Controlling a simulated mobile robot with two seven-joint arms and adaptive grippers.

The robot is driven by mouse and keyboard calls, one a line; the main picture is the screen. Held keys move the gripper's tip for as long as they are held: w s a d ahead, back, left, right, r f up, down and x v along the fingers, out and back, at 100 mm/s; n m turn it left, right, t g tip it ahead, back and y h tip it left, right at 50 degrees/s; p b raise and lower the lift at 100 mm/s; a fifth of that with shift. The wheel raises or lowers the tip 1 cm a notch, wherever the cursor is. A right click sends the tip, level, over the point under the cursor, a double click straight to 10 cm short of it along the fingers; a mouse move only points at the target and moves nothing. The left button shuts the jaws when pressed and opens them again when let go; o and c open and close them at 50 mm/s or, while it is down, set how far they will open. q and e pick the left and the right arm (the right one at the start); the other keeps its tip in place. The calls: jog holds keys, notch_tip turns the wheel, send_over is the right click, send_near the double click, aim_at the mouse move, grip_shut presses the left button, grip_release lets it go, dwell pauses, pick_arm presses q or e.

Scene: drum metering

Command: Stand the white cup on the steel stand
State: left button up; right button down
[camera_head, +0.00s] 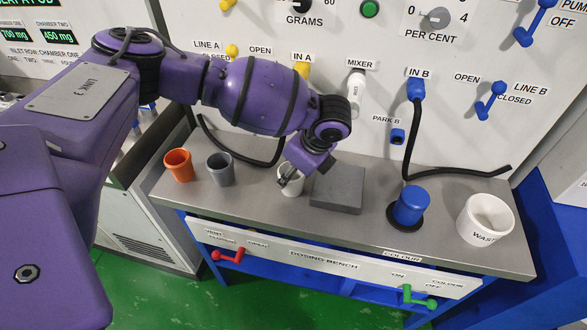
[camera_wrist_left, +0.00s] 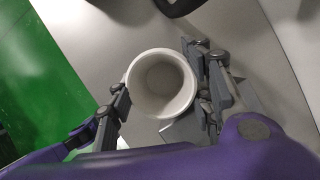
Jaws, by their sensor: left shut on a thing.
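The white cup (camera_head: 291,180) is on the bench, just left of the steel stand. It is upright and partly hidden by my left gripper in the head view. In the left wrist view I look down into the empty-looking white cup (camera_wrist_left: 161,84). My left gripper (camera_head: 300,168) is shut on the cup, with a finger on each side of it (camera_wrist_left: 161,95). The steel stand (camera_head: 337,189) is a low grey block on the bench, with nothing on it. I cannot tell whether the cup's base touches the bench. My right gripper is not in view.
An orange cup (camera_head: 178,165) and a grey cup (camera_head: 221,169) stand to the left. A blue cup (camera_head: 411,205) on a dark round base and a white waste bin (camera_head: 485,219) stand to the right. Black hoses (camera_head: 408,140) hang behind. The bench (camera_head: 370,229) front is clear.

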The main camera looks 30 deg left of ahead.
pick_arm(q)
jog(key=o, duration=1.1)
jog(key=shift+o, duration=0.2)
